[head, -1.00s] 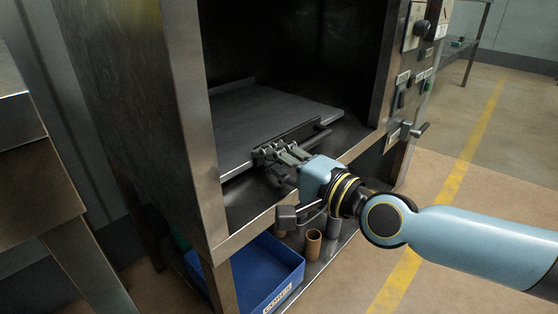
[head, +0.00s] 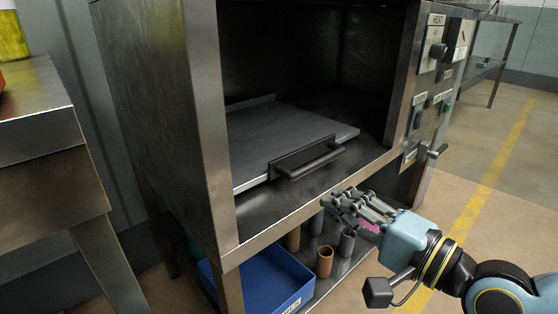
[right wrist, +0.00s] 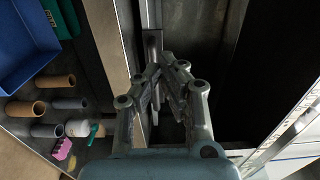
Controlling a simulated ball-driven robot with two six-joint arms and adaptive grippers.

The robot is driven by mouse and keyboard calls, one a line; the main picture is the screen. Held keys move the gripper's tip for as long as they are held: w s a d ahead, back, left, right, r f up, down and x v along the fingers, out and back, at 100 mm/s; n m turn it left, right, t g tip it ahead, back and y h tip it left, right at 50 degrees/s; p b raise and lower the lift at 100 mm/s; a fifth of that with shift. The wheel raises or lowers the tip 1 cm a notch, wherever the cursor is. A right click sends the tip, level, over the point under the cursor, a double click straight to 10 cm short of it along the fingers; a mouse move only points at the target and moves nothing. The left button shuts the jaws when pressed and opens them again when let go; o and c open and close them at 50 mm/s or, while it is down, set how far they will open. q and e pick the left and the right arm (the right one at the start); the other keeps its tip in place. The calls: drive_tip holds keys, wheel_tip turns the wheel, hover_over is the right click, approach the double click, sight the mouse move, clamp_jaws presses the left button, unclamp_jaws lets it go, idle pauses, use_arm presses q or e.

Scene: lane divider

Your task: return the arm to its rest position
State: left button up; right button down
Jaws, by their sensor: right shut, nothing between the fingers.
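My right gripper (head: 338,199) is shut and empty in the head view. It is in front of the oven's lower front edge, below and to the right of the tray's handle (head: 310,161), and apart from it. In the right wrist view the fingertips of my right gripper (right wrist: 167,62) come close together with nothing held. The grey tray (head: 285,125) lies inside the open oven (head: 222,214). My left gripper does not show.
Below the oven, a shelf holds a blue bin (head: 265,283) and several tubes, one of them brown (head: 324,262). A control panel (head: 432,75) with knobs is on the oven's right post. A metal table (head: 38,105) stands at left. Floor is free at the right.

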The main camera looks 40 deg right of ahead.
drive_tip(key=a+f+n+g+y, duration=0.1)
drive_tip(key=a+f+n+g, duration=0.6)
drive_tip(key=a+f+n, duration=0.15)
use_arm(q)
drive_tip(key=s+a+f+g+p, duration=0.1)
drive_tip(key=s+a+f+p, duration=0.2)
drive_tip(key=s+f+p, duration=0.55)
use_arm(e)
drive_tip(key=s+d+f+n+g+h+p, duration=0.1)
drive_tip(key=s+d+f+n+g+p, duration=0.15)
drive_tip(key=s+f+n+g, duration=0.45)
drive_tip(key=s+d+f+n+g+h+p, duration=0.2)
drive_tip(key=s+d+f, duration=0.1)
drive_tip(key=s+f, duration=0.7)
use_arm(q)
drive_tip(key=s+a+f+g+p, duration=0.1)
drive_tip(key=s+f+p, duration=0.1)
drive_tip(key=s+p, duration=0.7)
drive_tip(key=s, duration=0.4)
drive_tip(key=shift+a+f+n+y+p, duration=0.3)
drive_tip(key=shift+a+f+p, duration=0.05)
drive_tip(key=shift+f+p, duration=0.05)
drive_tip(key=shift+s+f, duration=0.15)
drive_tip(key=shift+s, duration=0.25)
use_arm(e)
drive_tip(key=s+d+f+g, duration=0.1)
drive_tip(key=s+d, duration=0.1)
drive_tip(key=s, duration=1.5)
drive_tip(key=shift+s+f+g, duration=0.15)
drive_tip(key=shift+s+g, duration=0.15)
